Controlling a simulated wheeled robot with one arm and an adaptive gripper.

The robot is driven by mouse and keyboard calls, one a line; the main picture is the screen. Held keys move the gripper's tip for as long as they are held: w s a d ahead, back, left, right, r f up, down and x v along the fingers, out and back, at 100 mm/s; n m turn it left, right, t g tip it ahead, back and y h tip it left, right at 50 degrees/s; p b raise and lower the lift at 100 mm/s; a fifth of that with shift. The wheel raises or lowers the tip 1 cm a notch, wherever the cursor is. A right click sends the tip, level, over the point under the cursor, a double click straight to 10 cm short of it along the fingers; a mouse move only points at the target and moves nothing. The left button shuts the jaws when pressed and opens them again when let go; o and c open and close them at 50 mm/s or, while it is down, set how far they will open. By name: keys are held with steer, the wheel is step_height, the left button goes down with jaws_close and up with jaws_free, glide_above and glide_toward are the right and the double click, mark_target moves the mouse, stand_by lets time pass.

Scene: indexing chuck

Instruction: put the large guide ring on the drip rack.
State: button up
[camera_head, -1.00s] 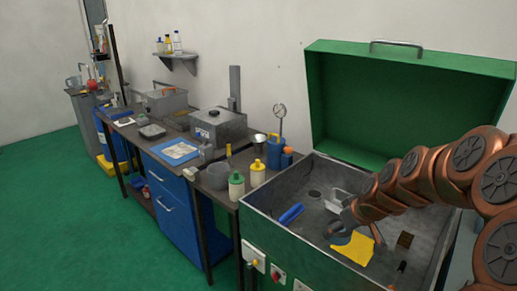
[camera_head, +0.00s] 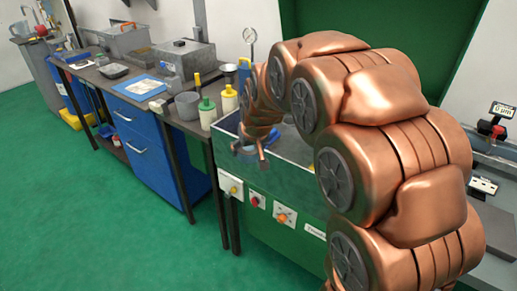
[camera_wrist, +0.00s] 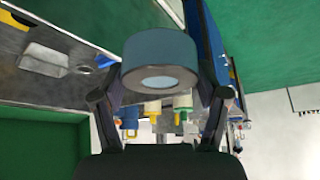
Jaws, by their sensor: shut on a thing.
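My gripper (camera_wrist: 161,92) is shut on the large guide ring (camera_wrist: 160,62), a short blue-grey cylinder with a pale opening, in the wrist view. The ring sits between the two fingers, clear of any surface in that view. In the head view my gripper (camera_head: 250,150) hangs by the front left edge of the green washer cabinet (camera_head: 262,195), partly hidden by my arm; the ring is too small there to make out surely. I cannot pick out the drip rack with certainty.
The workbench on the left holds a grey box (camera_head: 185,58), a blue tray (camera_head: 143,87), a grey pot (camera_head: 187,105) and a green-capped bottle (camera_head: 207,113). A blue drawer cabinet (camera_head: 140,145) stands below. The green floor (camera_head: 80,225) in front is clear.

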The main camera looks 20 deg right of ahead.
mark_target(246, 159)
steer(key=f+b, duration=0.1)
steer(key=f, duration=0.1)
steer(key=a+f+b, duration=0.1)
steer(key=f, duration=0.1)
steer(key=shift+w+b, duration=0.1)
steer(key=shift+b, duration=0.25)
steer(key=shift+f+p, duration=0.15)
steer(key=shift+p, duration=0.6)
